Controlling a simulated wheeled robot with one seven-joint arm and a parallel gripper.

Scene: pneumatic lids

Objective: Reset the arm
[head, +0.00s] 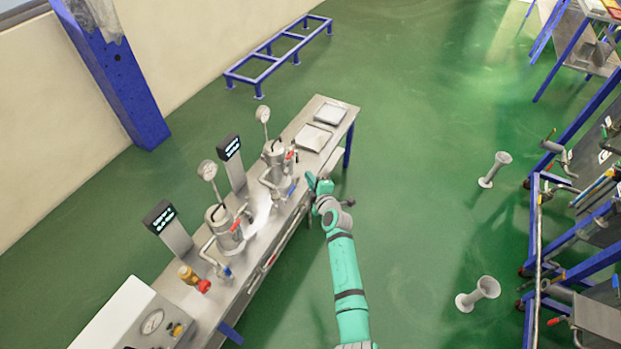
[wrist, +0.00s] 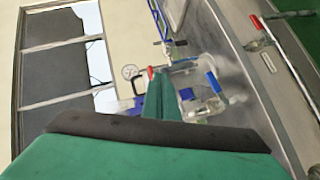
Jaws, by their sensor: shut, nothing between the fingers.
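My arm is teal with dark bands and reaches up from the bottom of the head view. My gripper (head: 318,183) is at its far end, beside the right edge of the steel bench (head: 210,312). Its fingers are together and hold nothing. In the wrist view the teal gripper (wrist: 160,97) fills the lower middle and hides part of the scene. Beyond it are a pot with a blue handle (wrist: 213,83) and a gauge (wrist: 130,72), and the bench surface (wrist: 232,62).
Two steel pots, a near one (head: 224,228) and a far one (head: 273,162), stand on the bench with gauges and displays. A regulator box (head: 140,318) is at the near end. Two pale floor stands (head: 495,170) and a blue rack (head: 590,262) are right. Green floor between is clear.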

